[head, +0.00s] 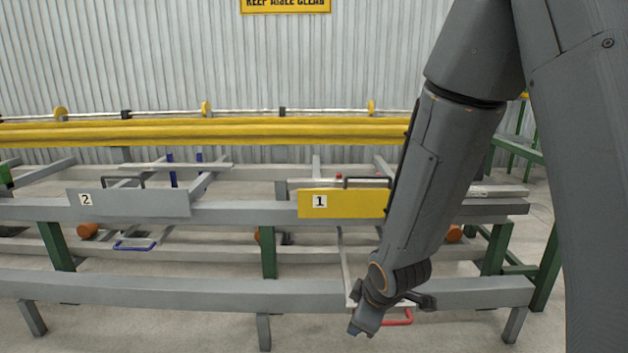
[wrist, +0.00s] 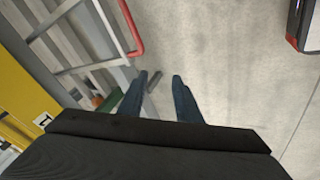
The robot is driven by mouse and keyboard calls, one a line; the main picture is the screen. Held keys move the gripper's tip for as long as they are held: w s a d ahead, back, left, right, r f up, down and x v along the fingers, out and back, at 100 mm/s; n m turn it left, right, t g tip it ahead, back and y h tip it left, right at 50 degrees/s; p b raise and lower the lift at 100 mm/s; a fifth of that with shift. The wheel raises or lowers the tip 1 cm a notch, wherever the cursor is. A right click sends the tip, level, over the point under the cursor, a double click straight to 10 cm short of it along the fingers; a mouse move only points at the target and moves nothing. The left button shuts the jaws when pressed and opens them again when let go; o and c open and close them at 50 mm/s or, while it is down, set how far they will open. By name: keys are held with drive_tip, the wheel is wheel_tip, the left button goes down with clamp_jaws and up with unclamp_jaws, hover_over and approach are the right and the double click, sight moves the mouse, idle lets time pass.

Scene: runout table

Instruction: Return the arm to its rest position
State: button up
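My arm hangs down in front of the runout table (head: 150,287) in the head view, with my gripper (head: 364,322) pointing down near the table's lower front rail. In the wrist view the two dark fingers of my gripper (wrist: 158,80) stand apart, with only concrete floor and a table foot showing beyond the gap. Nothing is held between them. In the head view the fingers are small and partly hidden by the wrist.
A red handle (head: 398,318) is close behind my gripper; it also shows in the wrist view (wrist: 135,30). A yellow plate marked 1 (head: 343,203) and a grey plate marked 2 (head: 130,203) are on the table's front. A blue handle (head: 133,245) hangs at left. Open floor lies in front.

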drive_tip(key=s+a+r+m+g, duration=0.35)
drive_tip(key=s+r, duration=0.25)
drive_tip(key=s, duration=0.4)
drive_tip(key=s+a+r+m+g, duration=0.2)
drive_tip(key=s+a+r+m, duration=0.3)
drive_tip(key=s, duration=0.6)
drive_tip(key=d+r+m+h+p, duration=0.1)
drive_tip(key=d+r+m+p, duration=0.3)
drive_tip(key=d+r+p, duration=1.3)
wheel_tip(320, 180, up, 4)
drive_tip(key=p, duration=0.8)
drive_tip(key=shift+s+d+r, duration=0.2)
drive_tip(key=shift+s+d, duration=0.2)
